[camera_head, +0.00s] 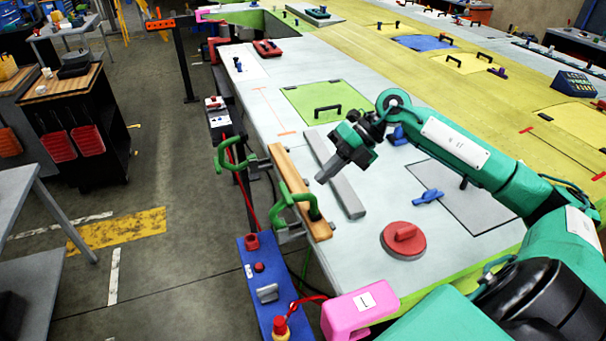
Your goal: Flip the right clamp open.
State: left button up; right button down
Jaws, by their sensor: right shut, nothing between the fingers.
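Two green clamps sit along the wooden bar (296,186) at the table's edge. The right clamp (285,205) is the nearer one, at the bar's near end. The other clamp (226,158) is farther off, at the bar's far end. I cannot tell for sure whether either clamp is open or closed. My right gripper (322,179) points down and left, above the grey bar. It is shut and empty, beyond and to the right of the right clamp, apart from it. My left gripper is not in view.
A grey bar (348,194) lies beside the wooden bar. A red round suction-cup-like tool (404,240) and a blue handle (428,197) lie to the right. A blue control panel (253,274) and a pink block (342,318) are in front.

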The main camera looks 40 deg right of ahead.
aim_at(303, 194)
jog(key=a, duration=0.1)
jog(key=a+p, duration=0.1)
jog(key=a+f+p, duration=0.1)
jog(key=shift+w+a, duration=0.25)
jog(key=shift+w, duration=0.15)
jog(key=shift+w+a+f+p, duration=0.15)
jog(key=shift+a+p, duration=0.15)
jog(key=shift+a, duration=0.15)
jog(key=shift+w+a+f+p, duration=0.1)
jog(key=shift+a+p, duration=0.15)
jog(key=shift+a, duration=0.2)
jog(key=shift+r, duration=0.1)
